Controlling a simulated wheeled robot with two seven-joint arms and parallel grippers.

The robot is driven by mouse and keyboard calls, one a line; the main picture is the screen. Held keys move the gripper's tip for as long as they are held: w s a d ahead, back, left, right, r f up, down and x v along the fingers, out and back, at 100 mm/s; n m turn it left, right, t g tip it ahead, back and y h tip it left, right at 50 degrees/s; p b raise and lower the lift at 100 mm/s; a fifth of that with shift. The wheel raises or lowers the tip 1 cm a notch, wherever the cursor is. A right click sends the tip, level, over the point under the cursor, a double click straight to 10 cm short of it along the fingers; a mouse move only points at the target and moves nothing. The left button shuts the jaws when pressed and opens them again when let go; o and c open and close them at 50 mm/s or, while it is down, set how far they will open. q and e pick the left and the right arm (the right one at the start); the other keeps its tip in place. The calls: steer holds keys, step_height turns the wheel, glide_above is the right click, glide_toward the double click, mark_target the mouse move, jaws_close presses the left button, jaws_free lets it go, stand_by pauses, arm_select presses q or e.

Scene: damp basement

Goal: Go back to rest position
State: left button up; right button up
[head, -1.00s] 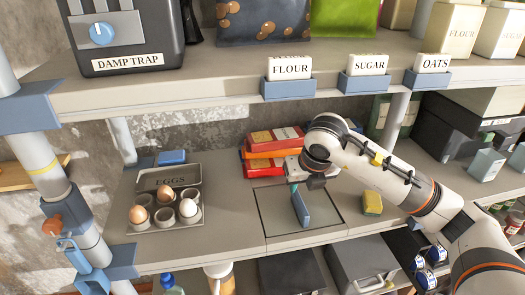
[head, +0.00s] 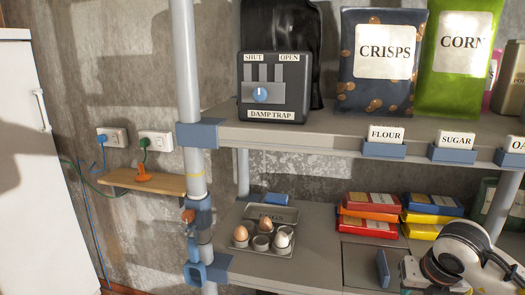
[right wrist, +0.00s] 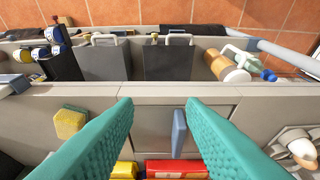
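My right gripper (head: 406,278) is at the lower right of the head view, over the lower shelf, with my arm behind it cut off by the frame edge. In the right wrist view its two teal fingers (right wrist: 159,102) are spread wide with nothing held. A thin blue upright plate (head: 383,268) stands on the square panel (head: 355,260) of the lower shelf. The plate (right wrist: 179,132) shows in the gap between the fingers, apart from both. My left gripper is in neither current view.
The upper shelf (head: 330,137) overhangs the lower one. An egg tray (head: 245,250), red and orange packets (head: 368,215) and a yellow sponge (right wrist: 70,123) are on the lower shelf. A shelf post (head: 185,60) stands left. Sockets (head: 112,137) are on the wall, beside a white cabinet (head: 25,170).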

steer(key=w+a+f+m+g+y, duration=0.1)
steer(key=w+a+f+m+y, duration=0.15)
steer(key=a+f+y, duration=1.15)
steer(key=d+f+m+t+h, duration=0.25)
steer(key=f+m+t, duration=0.25)
steer(key=f+m, duration=0.4)
steer(key=d+f+m+t+h, duration=0.2)
steer(key=f+m+t+h, duration=0.15)
steer(key=f+m, duration=0.6)
steer(key=s+d+f+m+g+h, duration=0.35)
steer(key=s+f+m+h, duration=0.25)
steer(key=s+f, duration=1.3)
steer(key=s+a+f+m+g, duration=0.1)
steer(key=s+f, duration=0.4)
steer(key=s, duration=0.7)
steer(key=s+a+f+m+g+h, duration=0.1)
steer(key=s+f+m+g, duration=0.2)
steer(key=s, duration=1)
step_height(320, 180, down, 3)
steer(key=g, duration=0.3)
steer(key=shift+s, duration=0.25)
